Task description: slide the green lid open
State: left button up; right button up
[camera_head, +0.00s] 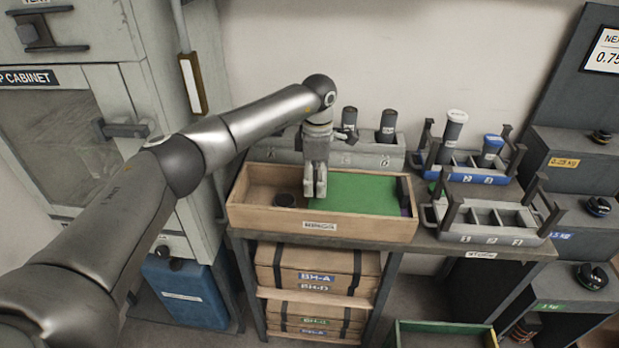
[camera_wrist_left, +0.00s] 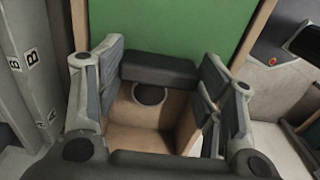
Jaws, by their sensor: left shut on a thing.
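The green lid (camera_head: 352,190) lies in the wooden box (camera_head: 322,230) and covers its middle and right part. The left part of the box is uncovered. My left gripper (camera_head: 316,192) points down at the lid's left edge. In the left wrist view the green lid (camera_wrist_left: 170,28) carries a dark bar handle (camera_wrist_left: 160,68) at its edge, and my gripper's fingers are shut on its two ends. My right gripper is in neither view.
A dark round object (camera_head: 285,200) sits in the uncovered part of the box. A grey rack with dark cylinders (camera_head: 388,126) stands behind. A cabinet (camera_head: 95,130) stands at the left. Boxes (camera_head: 317,272) lie below.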

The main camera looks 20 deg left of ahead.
pick_arm(q)
jog(key=o, duration=1.5)
jog(key=shift+c, duration=0.2)
jog(key=shift+r, duration=0.15)
notch_tip(320, 180, up, 12)
